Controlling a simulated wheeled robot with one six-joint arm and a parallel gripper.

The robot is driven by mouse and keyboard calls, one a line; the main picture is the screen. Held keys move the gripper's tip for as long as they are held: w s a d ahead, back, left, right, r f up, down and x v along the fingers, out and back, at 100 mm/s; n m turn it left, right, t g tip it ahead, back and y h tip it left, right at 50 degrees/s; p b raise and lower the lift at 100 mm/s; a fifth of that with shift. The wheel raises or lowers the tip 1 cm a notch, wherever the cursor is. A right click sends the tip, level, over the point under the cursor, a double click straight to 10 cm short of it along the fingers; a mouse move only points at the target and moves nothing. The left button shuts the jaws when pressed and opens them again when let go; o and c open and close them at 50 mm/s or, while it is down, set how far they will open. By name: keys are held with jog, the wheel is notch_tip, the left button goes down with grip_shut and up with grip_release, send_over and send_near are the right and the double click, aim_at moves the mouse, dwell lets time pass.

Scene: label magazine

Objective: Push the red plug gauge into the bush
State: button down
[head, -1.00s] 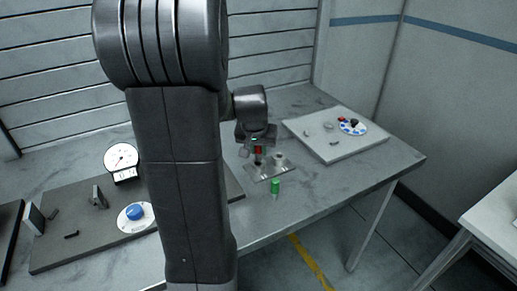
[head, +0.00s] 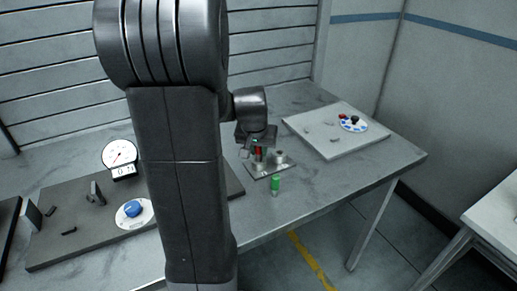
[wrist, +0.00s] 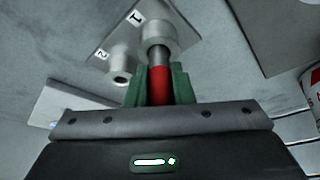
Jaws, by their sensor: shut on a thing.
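The red plug gauge (wrist: 160,86) is gripped between the green fingers of my gripper (wrist: 159,84). Its grey pin points at the bush (wrist: 152,34) beside the label 1 and meets its mouth; I cannot tell how deep it sits. A second bush (wrist: 121,72) stands beside the label 2, with no gauge in it. In the head view, my gripper (head: 257,148) is low over the bush plate (head: 270,172), with the red gauge (head: 258,151) upright below it. The fingers partly hide the gauge.
A green plug gauge (head: 275,184) stands in front of the bush plate. A dark board with a blue knob (head: 133,208) and a dial (head: 119,153) are left of my arm.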

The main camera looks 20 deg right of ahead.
jog(key=shift+f+b, duration=0.4)
jog(key=shift+f, duration=0.2)
jog(key=c, duration=1.2)
grip_release()
jog(key=shift+r, duration=0.1)
jog(key=shift+o, duration=0.2)
jog(key=v, duration=1.4)
jog(key=x, duration=1.4)
jog(key=shift+r+p, duration=0.25)
jog(key=shift+p, duration=0.05)
